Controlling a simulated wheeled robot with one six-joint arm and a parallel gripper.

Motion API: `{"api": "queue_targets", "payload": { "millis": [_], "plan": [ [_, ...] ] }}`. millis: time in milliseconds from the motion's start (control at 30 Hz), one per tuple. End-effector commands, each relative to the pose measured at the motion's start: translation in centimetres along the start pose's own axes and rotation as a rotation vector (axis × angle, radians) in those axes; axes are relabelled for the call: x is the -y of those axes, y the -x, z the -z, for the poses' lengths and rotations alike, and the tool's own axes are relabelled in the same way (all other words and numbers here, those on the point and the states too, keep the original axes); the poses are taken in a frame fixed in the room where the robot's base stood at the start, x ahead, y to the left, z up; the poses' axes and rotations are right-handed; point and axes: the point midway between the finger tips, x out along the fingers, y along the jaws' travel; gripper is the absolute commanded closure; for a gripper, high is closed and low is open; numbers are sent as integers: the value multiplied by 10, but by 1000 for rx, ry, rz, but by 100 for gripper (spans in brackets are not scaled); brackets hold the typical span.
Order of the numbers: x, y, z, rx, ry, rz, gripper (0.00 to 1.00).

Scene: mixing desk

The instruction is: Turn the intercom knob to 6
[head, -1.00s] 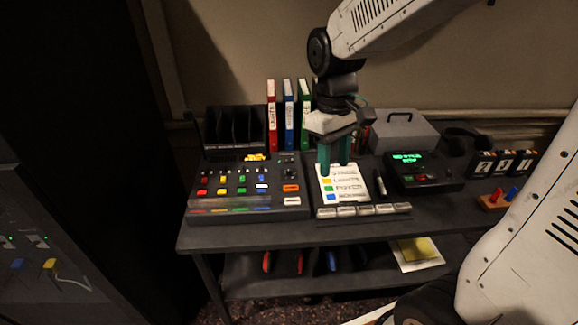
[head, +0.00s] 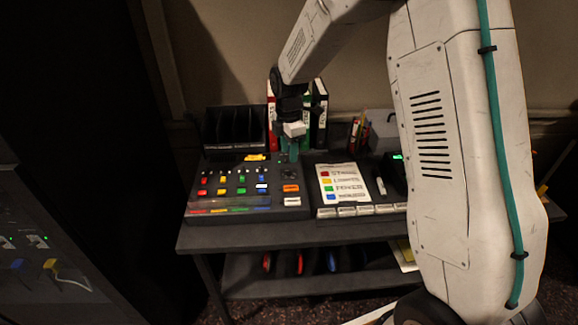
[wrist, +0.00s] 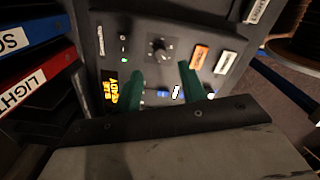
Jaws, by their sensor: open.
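The mixing console (head: 215,205) stands on the left of the desk. In the wrist view a black knob (wrist: 159,50) with tick marks around it sits on the console's dark panel. It looks like the intercom knob, but its label and setting are too small to read.
An orange button (wrist: 200,58) and a white button (wrist: 225,62) lie right of the fingers. An amber display (wrist: 110,90) is left. Upright binders (head: 320,112) stand close behind the gripper. A card with coloured labels (head: 343,183) lies right of the console.

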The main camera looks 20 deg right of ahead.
Motion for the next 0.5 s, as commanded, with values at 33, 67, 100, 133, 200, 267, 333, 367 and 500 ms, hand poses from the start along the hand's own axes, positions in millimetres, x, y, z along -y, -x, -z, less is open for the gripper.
{"api": "queue_targets", "payload": {
  "millis": [33, 67, 100, 133, 200, 267, 333, 367, 500],
  "plan": [
    [1, -9, 0, 0, -1, 4, 59],
    [1, -14, 0, 0, -1, 4, 59],
    [1, -21, 0, 0, -1, 4, 59],
    [1, -26, 0, 0, -2, 4, 59],
    [1, -37, 0, 0, -2, 5, 59],
    [1, -46, 0, 0, -2, 4, 59],
    [1, -54, 0, 0, -2, 4, 59],
    [1, -57, 0, 0, -3, 3, 59],
    [1, -64, 0, 0, -3, 3, 59]
  ]
}}
